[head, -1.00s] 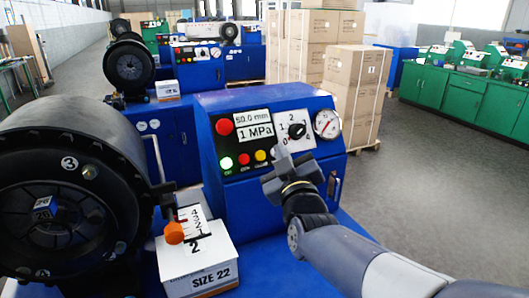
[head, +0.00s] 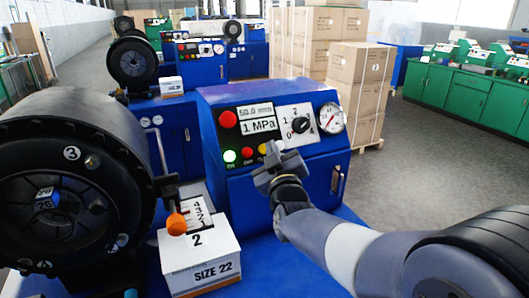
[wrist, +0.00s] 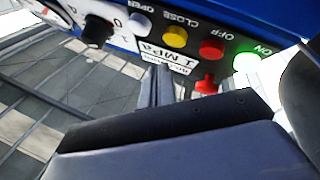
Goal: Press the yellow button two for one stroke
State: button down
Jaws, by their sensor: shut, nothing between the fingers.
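The yellow button (head: 262,148), labelled CLOSE in the wrist view (wrist: 174,36), sits on the blue machine's control panel between the red OFF button (head: 247,152) and a white OPEN button (wrist: 139,22). My gripper (head: 272,157) is shut and empty, just in front of the panel, low and right of the yellow button in the head view. In the wrist view its closed fingers (wrist: 157,82) point at the panel near the 1 MPa display, below and left of the yellow button. I see no contact. The gripper hides the white button in the head view.
A green ON button (head: 229,156) glows at the row's left. A red knob (head: 227,119), a black dial (head: 300,125) and a gauge (head: 331,118) sit above. The large black crimper head (head: 75,175) and a SIZE 22 box (head: 200,262) stand left.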

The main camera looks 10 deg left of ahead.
jog(key=shift+w+a+f, duration=0.35)
jog(key=shift+w, duration=0.1)
jog(key=shift+f, duration=0.1)
dwell(1.7)
jog(key=shift+w+a+f+b, duration=0.15)
jog(key=shift+w+a+b, duration=0.1)
jog(key=shift+b, duration=0.35)
jog(key=shift+w+a+f+b, duration=0.15)
jog(key=shift+w+f+b, duration=0.1)
jog(key=shift+w+b, duration=0.1)
dwell(0.5)
jog(key=shift+s, duration=0.1)
jog(key=shift+s+d+r, duration=0.45)
jog(key=shift+s, duration=0.1)
dwell(0.3)
jog(key=shift+s+d+r, duration=0.65)
jog(key=shift+s+r, duration=0.05)
jog(key=shift+s, duration=0.15)
jog(key=shift+s+d+r, duration=0.6)
jog(key=shift+s+r, duration=0.1)
jog(key=shift+s, duration=0.1)
jog(key=shift+w+a, duration=0.1)
